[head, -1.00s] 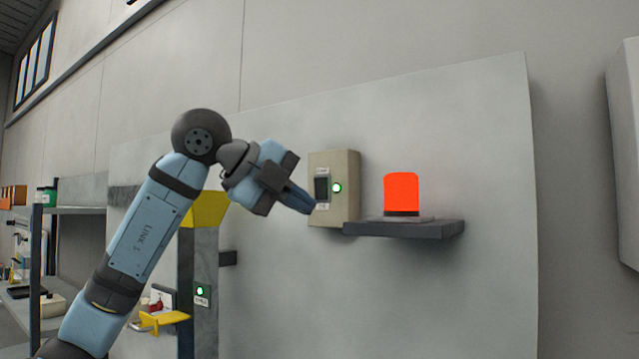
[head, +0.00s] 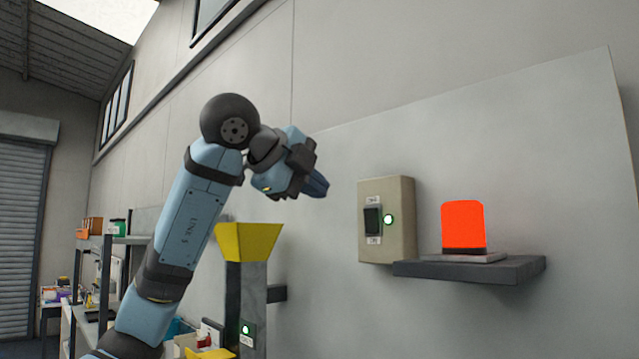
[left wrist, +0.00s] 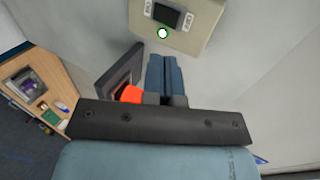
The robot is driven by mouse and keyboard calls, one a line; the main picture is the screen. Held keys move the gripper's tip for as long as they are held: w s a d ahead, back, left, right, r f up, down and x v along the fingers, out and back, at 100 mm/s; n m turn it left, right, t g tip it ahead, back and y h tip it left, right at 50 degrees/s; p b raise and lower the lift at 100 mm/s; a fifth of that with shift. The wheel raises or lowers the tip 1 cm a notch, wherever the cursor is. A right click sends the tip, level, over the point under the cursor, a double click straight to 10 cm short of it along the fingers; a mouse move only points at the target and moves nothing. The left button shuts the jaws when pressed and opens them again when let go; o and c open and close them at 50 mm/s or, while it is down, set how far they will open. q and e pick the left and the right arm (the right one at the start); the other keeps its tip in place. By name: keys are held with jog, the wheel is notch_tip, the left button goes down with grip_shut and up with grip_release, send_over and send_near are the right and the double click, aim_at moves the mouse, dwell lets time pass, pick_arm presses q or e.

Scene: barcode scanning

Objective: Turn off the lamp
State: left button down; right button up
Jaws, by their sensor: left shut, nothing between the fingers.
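The lamp (head: 463,226) glows bright orange-red on a dark wall shelf (head: 515,270) in the head view. A beige switch box (head: 402,215) is on the wall panel to its left, with a dark rocker switch (head: 373,220) and a lit green indicator (head: 388,219). My left gripper (head: 318,186) is shut and empty, up and to the left of the box, apart from it. In the left wrist view the closed fingers (left wrist: 166,72) point toward the box (left wrist: 195,35), with the switch (left wrist: 172,17) near the top edge. The lamp (left wrist: 130,94) is partly hidden there. My right gripper is out of view.
A yellow-topped grey post (head: 248,243) with another green light stands below my left arm. Shelves with assorted items (head: 95,315) are at lower left. The wall right of my gripper is clear up to the box.

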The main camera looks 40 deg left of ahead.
pick_arm(q)
jog(key=p, duration=0.2)
send_near(367, 213)
notch_tip(367, 213, down, 3)
jog(key=w, duration=0.3)
jog(key=shift+w+d+r+p, duration=0.15)
jog(key=shift+w+p, duration=0.65)
jog(key=shift+w, duration=0.3)
jog(key=shift+w+d, duration=0.1)
jog(key=shift+w, duration=0.55)
